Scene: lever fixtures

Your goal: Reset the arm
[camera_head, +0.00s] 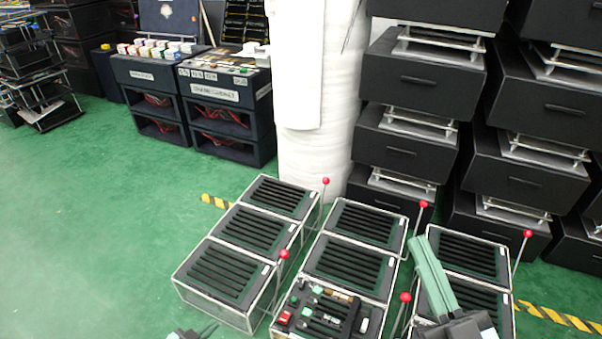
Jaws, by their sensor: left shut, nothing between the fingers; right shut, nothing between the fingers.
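Lever fixtures stand in three rows on the floor: a left row (240,230), a middle row (365,225) and a right row (465,250). They have clear frames and black slatted tops. Thin levers with red knobs rise beside them, including a left rear lever (326,181), a left front lever (284,254), a middle rear lever (423,204), a middle front lever (405,297) and a right lever (528,233). My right gripper (420,242) is shut and empty over the right row. My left gripper (213,327) is shut, mostly cut off by the bottom edge.
A panel with small coloured parts (325,312) lies at the front of the middle row. Stacked black drawer boxes (420,85) stand behind at right, beside a white wrapped column (315,160). Dark shelves (225,110) stand at back left. The green floor (90,220) is clear at left.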

